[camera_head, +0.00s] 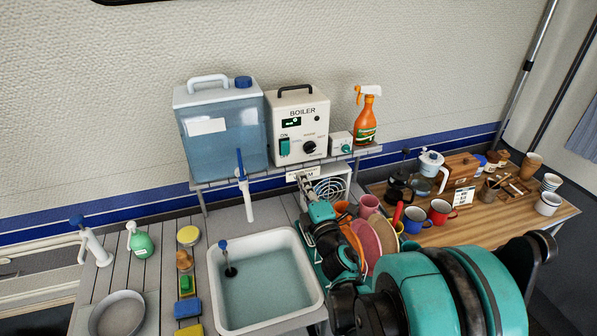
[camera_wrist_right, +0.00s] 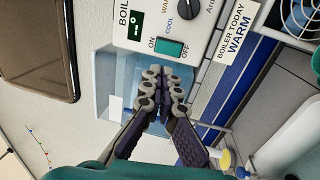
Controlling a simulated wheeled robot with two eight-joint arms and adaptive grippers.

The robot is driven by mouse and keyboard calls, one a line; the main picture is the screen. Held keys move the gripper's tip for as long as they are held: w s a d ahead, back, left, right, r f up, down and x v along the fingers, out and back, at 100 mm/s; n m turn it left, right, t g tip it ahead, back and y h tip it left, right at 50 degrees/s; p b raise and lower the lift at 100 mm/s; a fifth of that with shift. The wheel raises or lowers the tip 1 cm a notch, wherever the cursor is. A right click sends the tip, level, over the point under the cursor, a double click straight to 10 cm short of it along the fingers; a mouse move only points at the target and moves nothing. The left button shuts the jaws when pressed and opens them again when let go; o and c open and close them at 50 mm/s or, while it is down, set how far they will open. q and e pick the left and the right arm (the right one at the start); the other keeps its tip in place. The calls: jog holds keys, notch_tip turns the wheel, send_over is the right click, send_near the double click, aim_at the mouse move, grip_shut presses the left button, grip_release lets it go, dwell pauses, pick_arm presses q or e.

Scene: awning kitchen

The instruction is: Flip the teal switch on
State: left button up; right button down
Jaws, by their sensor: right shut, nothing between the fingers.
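The white boiler (camera_head: 297,112) stands on a raised shelf and has a teal rocker switch (camera_head: 284,147) low on its front, under the word ON. In the right wrist view the teal switch (camera_wrist_right: 169,48) lies between the ON and OFF labels. My right gripper (camera_head: 302,180) is shut and empty, below the boiler's front in the head view. In the wrist view its fingertips (camera_wrist_right: 164,75) are just below the switch in the picture; I cannot tell whether they touch anything. Which way the switch is tipped is unclear. My left gripper is not in view.
A blue water container (camera_head: 221,140) stands left of the boiler; a small white box (camera_head: 341,143) and an orange spray bottle (camera_head: 366,115) stand right. A sink (camera_head: 261,319) is below, with a tap (camera_head: 245,185) above it. Plates (camera_head: 366,243) and mugs crowd the right.

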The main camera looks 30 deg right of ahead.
aim_at(286, 144)
jog(key=b+x, duration=0.1)
jog(key=x, duration=1.1)
jog(key=shift+f+b, duration=0.1)
jog(key=shift+b, duration=0.2)
jog(key=shift+w, duration=0.25)
jog(key=shift+w+d+r, duration=0.1)
jog(key=shift+w+r, duration=0.25)
